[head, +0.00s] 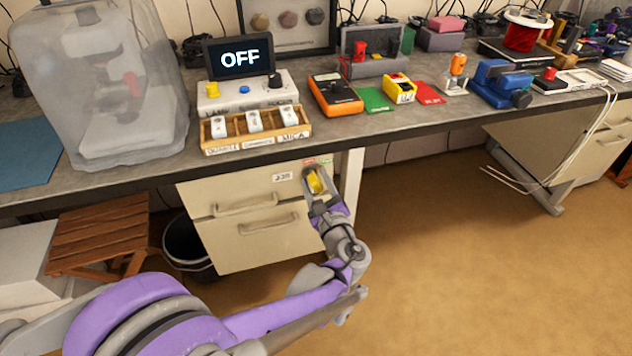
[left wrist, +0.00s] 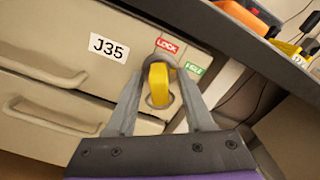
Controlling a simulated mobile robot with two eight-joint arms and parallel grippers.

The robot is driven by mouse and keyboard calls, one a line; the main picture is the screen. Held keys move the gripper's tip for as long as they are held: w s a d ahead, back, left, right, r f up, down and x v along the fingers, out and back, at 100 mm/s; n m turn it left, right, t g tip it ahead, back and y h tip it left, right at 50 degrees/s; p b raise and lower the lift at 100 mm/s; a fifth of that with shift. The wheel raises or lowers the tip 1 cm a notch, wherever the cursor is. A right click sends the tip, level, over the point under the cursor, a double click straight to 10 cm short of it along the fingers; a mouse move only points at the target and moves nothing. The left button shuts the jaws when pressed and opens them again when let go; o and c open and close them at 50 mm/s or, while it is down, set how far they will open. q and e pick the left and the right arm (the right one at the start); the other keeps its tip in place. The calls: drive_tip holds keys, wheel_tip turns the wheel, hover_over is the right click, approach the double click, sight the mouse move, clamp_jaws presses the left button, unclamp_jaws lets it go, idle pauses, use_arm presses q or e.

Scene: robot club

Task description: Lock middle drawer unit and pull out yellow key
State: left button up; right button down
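The drawer unit (head: 250,235) under the desk is cream, with two handled drawers showing, both closed. Its label J35 (left wrist: 108,47) is at its top, beside a red LOCK tag (left wrist: 167,45) and a green tag (left wrist: 194,69). The yellow key (left wrist: 158,84) is at the lock below these tags, its head toward me; it also shows in the head view (head: 314,182). My left gripper (head: 318,186) has its fingers on both sides of the key head, seemingly closed against it. The key's shaft is hidden. My right gripper is out of view.
The desk's front edge (head: 420,129) runs just above the gripper, and a pale desk leg (head: 351,185) stands close to its right. A wooden stool (head: 100,235) and a dark bin (head: 188,246) are at the left. The floor to the right is clear.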

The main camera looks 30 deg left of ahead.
use_arm(q)
clamp_jaws()
drive_tip(key=n, duration=0.3)
drive_tip(key=shift+n+p, duration=0.3)
drive_tip(key=shift+p, duration=0.05)
drive_tip(key=shift+n, duration=1)
drive_tip(key=shift+n+p, duration=0.3)
drive_tip(key=shift+n, duration=0.4)
